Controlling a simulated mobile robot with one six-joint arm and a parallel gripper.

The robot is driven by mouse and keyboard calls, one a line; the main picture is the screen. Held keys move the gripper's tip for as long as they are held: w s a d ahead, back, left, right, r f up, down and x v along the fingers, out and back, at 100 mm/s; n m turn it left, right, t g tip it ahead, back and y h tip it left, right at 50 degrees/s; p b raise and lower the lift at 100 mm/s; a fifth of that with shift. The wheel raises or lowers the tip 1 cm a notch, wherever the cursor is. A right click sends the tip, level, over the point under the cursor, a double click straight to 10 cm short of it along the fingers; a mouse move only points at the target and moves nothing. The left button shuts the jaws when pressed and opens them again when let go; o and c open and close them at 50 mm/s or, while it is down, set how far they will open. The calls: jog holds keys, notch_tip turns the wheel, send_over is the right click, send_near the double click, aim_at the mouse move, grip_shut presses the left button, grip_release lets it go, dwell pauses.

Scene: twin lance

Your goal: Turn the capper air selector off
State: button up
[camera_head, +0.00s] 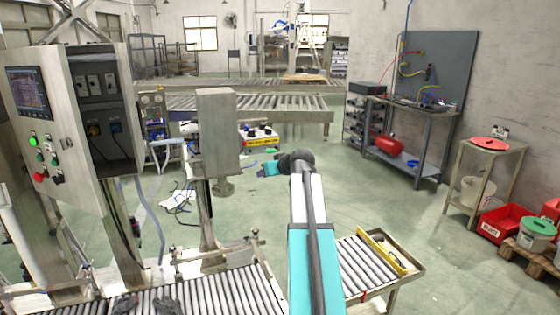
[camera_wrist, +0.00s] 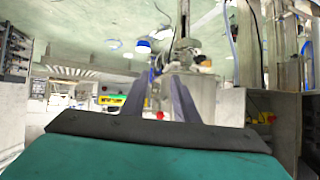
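The capper air selector is not clearly identifiable. A control panel (camera_head: 42,135) at the left of the head view carries a screen, green buttons, a red button and small dark knobs.
A steel box on a post (camera_head: 217,135) stands between the cabinet and my arm. Roller conveyors (camera_head: 235,292) cross the foreground. A workbench (camera_head: 420,108) and a small table (camera_head: 487,147) stand at right. The floor between is mostly open.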

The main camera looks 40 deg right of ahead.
jog(key=w+a+f+n+g+y, duration=0.1)
jog(key=w+a+f+g+y, duration=0.1)
jog(key=a+f, duration=1.25)
jog(key=w+a+f+n+g+y, duration=0.1)
jog(key=a+f+g+y, duration=0.15)
jog(key=a+f, duration=1.15)
jog(key=s+a+f+n+g, duration=0.1)
jog(key=s+a+f, duration=0.25)
jog(key=f, duration=0.35)
jog(key=s+a+f+g, duration=0.2)
jog(key=a+f, duration=0.2)
jog(key=f, duration=0.3)
jog(key=s+a+f+n+g, duration=0.1)
jog(key=s+a+f+g, duration=0.1)
jog(key=s+a+f, duration=0.55)
jog(key=s+a+f+g, duration=0.3)
jog(key=s+a+f, duration=0.2)
jog(key=s+f, duration=0.45)
jog(key=s+f+g+h, duration=0.1)
jog(key=s+f+g, duration=0.1)
jog(key=s, duration=0.9)
jog(key=s+f+m+g+h, duration=0.1)
jog(key=s+f+g, duration=0.1)
jog(key=s, duration=1)
jog(key=shift+s+d+g, duration=0.2)
jog(key=shift+g, duration=0.15)
jog(key=shift+o, duration=0.5)
jog(key=shift+a, duration=0.2)
